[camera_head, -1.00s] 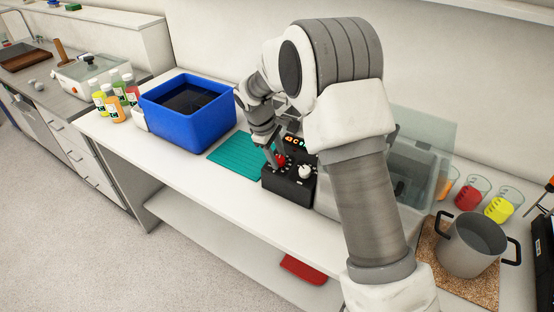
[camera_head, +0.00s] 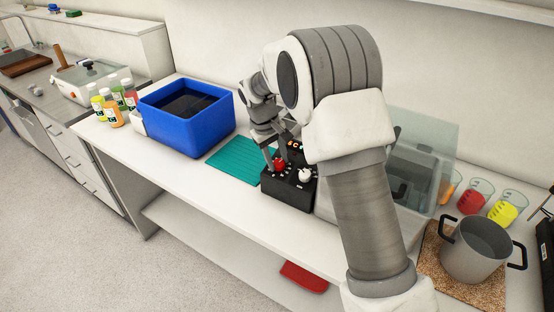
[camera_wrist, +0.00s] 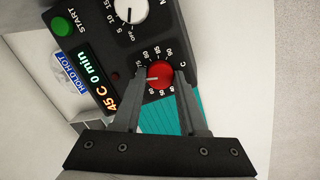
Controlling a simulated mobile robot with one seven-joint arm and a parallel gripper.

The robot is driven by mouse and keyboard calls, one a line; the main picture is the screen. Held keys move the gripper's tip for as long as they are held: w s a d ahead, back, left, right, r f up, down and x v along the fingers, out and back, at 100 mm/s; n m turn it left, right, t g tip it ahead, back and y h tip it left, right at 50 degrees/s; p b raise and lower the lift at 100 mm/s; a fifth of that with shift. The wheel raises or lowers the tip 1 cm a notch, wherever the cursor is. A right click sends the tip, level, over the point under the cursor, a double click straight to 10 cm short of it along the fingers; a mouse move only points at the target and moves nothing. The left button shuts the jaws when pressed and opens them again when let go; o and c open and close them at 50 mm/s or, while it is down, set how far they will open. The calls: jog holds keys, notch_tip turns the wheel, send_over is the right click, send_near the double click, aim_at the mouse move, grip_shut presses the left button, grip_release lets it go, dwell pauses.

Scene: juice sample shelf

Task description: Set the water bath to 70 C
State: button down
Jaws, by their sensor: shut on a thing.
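The black control box (camera_head: 288,192) of the water bath carries a red knob (camera_wrist: 159,75) with a ring of temperature numbers marked C. My gripper (camera_wrist: 160,82) is shut on this red knob, one finger on each side. In the head view the red knob (camera_head: 280,165) shows between the fingers. The lit display (camera_wrist: 92,75) appears to read 45 C and 0 min. A white timer knob (camera_wrist: 131,10) sits beside the red one, with its pointer near OFF. A green START button (camera_wrist: 62,24) is next to the display. The bath's clear cover (camera_head: 430,150) is partly hidden behind my arm.
A teal mat (camera_head: 240,158) and a blue tub (camera_head: 190,125) lie left of the control box. Several bottles (camera_head: 112,105) stand further left. A pot (camera_head: 475,250) on a cork mat and beakers (camera_head: 474,197) are at the right.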

jog(key=shift+c, duration=2.2)
grip_release()
jog(key=v, duration=1.7)
jog(key=shift+r+p, duration=0.25)
jog(key=shift+p, duration=0.05)
